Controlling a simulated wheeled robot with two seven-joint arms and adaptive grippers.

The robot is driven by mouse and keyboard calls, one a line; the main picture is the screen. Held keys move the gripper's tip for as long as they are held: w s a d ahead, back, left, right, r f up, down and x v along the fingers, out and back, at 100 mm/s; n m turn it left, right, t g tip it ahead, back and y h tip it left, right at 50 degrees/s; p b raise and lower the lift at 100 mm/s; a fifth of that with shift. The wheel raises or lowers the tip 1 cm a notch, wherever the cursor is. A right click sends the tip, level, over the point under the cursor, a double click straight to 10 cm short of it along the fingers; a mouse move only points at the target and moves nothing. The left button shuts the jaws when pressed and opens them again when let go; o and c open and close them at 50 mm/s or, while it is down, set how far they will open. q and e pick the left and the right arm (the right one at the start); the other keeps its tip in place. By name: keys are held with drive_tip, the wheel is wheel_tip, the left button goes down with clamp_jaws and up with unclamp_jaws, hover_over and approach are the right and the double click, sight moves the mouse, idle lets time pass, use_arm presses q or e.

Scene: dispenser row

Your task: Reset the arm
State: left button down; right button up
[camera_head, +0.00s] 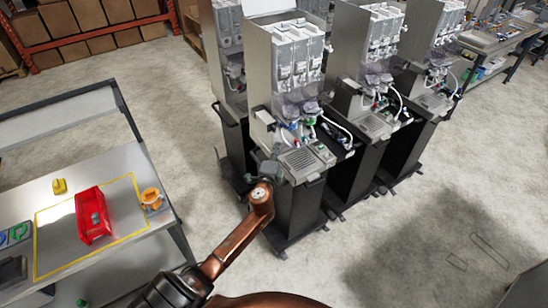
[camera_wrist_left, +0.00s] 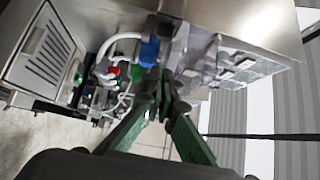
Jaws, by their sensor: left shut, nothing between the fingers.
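My left arm (camera_head: 236,235) reaches up from the bottom of the head view toward the front of the nearest dispenser (camera_head: 268,80). My left gripper (camera_head: 268,168) is small in that view, beside the dispenser's ledge and partly hidden by the arm. In the left wrist view its two green fingers (camera_wrist_left: 166,92) are shut with nothing between them. The fingertips appear just below a blue fitting (camera_wrist_left: 149,52) on the dispenser; I cannot tell whether they touch it. My right gripper is not in view.
Several dispensers stand in a row, with another (camera_head: 360,70) close to the right. White tubes (camera_wrist_left: 122,40) and a slotted tray (camera_wrist_left: 45,55) are near the gripper. At left, a table (camera_head: 130,270) holds a red bin (camera_head: 82,222). The floor at right (camera_head: 450,215) is clear.

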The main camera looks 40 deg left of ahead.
use_arm(q)
drive_tip(key=v, duration=0.5)
drive_tip(key=s+f+n+g+h+b, duration=0.1)
drive_tip(key=s+f+g+b, duration=0.1)
drive_tip(key=f, duration=1.2)
drive_tip(key=s+f+n+g+h+b, duration=0.1)
drive_tip(key=s+f+g+b, duration=0.1)
drive_tip(key=f, duration=1.2)
drive_tip(key=s+f+n+g+h+b, duration=0.1)
drive_tip(key=s+f+g, duration=0.1)
drive_tip(key=s+f, duration=0.65)
drive_tip(key=s+f+n+g+h+b, duration=0.1)
drive_tip(key=s+f+n+g, duration=0.15)
drive_tip(key=f, duration=1.05)
drive_tip(key=s+d+f+n+g+h+b, duration=0.1)
drive_tip(key=s+d+f+n+g+b, duration=0.1)
drive_tip(key=s+f, duration=0.8)
drive_tip(key=s+d+f+n+g+b, duration=0.2)
drive_tip(key=s+d+f, duration=0.3)
drive_tip(key=s+f, duration=0.6)
drive_tip(key=s+d+f+n+g+h+b, duration=0.1)
drive_tip(key=s+f, duration=0.9)
drive_tip(key=s, duration=1.3)
drive_tip(key=d+n+g+b, duration=0.1)
drive_tip(key=d+g, duration=0.1)
drive_tip(key=shift+d+f+n+h, duration=0.2)
drive_tip(key=shift+d+n+h, duration=0.05)
drive_tip(key=shift+n+h, duration=0.1)
drive_tip(key=shift+s, duration=0.15)
